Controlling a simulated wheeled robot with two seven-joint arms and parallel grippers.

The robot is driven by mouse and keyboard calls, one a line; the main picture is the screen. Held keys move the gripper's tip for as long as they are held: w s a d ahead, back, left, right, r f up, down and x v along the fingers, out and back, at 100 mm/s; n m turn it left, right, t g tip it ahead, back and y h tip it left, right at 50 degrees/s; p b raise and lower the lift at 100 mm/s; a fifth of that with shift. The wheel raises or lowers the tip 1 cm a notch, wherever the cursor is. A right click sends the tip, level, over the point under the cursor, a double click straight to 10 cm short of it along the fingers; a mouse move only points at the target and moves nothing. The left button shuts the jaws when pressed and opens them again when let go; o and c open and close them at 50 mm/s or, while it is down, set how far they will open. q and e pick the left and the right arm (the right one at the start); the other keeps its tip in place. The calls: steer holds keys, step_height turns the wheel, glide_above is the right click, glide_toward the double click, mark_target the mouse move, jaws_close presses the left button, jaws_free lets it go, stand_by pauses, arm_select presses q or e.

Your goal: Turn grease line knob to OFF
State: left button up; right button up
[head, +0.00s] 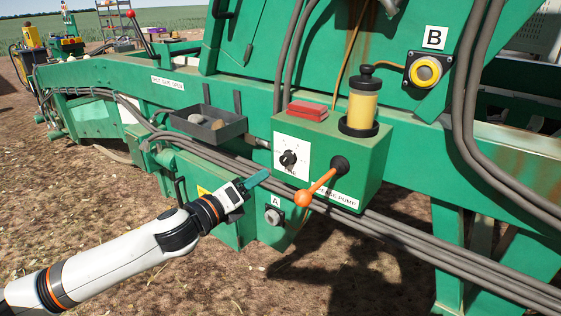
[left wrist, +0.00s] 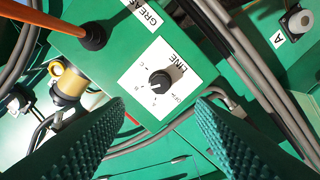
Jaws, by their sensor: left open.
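The grease line knob (head: 288,158) is a small black knob on a white dial plate (head: 299,138), on the front of a green box (head: 365,158). In the left wrist view the knob (left wrist: 160,82) shows between and beyond the fingertips, with the dial plate (left wrist: 186,74) around it. The ribbed fingers (left wrist: 160,109) are spread apart, empty and not touching the knob. My right gripper is not in view.
An orange-ended lever (head: 303,198) sticks out from the box just right of the knob. A grey tray (head: 225,132) with stones hangs at left. Grey hoses (head: 410,244) run below the box. A yellow grease cup (head: 362,107) and red block (head: 307,110) sit on top.

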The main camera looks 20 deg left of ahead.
mark_target(283, 161)
arm_select(q)
steer(key=p+x, duration=0.2)
steer(key=x, duration=0.7)
steer(key=shift+w+d, duration=0.1)
steer(key=shift+w, duration=0.15)
steer(key=shift+x, duration=0.85)
steer(key=shift+s+f, duration=0.1)
steer(key=shift+c, duration=0.2)
steer(key=c, duration=0.9)
steer(key=shift+c, duration=0.2)
